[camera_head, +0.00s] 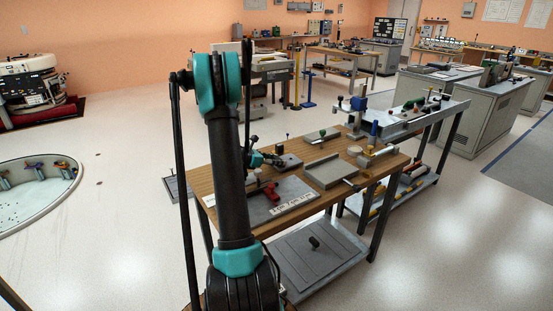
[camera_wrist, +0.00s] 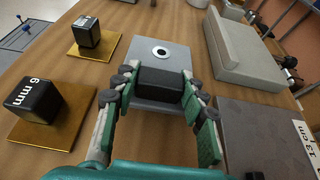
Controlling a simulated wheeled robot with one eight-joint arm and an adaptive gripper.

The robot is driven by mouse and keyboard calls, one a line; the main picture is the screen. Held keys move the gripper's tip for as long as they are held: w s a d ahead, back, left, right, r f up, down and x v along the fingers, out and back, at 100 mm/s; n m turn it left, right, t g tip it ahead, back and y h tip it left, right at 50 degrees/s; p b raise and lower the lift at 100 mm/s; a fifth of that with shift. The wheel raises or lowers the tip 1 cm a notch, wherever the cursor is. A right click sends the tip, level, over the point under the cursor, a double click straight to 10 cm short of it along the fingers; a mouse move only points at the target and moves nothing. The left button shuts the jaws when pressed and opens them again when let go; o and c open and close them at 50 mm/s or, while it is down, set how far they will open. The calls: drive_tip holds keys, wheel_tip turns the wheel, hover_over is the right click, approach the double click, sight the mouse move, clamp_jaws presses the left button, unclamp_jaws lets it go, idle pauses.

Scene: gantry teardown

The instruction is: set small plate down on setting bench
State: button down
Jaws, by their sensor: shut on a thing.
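The small plate (camera_wrist: 178,56) is a flat grey square with a white-ringed dark round spot, seen in the wrist view. A black block (camera_wrist: 160,80) stands at its near side, between my fingers, and looks like its grip. My gripper (camera_wrist: 158,90) is shut on this block. In the head view my gripper (camera_head: 262,159) is low over the wooden setting bench (camera_head: 314,152), partly behind my arm. The plate looks at or just over the bench top; I cannot tell whether it touches.
Two black blocks, one marked 6 mm (camera_wrist: 36,98), are on gold plates at left. A grey tray (camera_wrist: 246,60) lies close at right. A dark grey slab (camera_wrist: 260,130) with a 13 cm label is at near right. Bare wood shows between them.

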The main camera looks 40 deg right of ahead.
drive_tip(key=shift+f, duration=0.25)
drive_tip(key=shift+f, duration=0.35)
idle(0.6)
drive_tip(key=c, duration=0.8)
unclamp_jaws()
drive_tip(key=v, duration=1.2)
drive_tip(key=shift+r, duration=0.1)
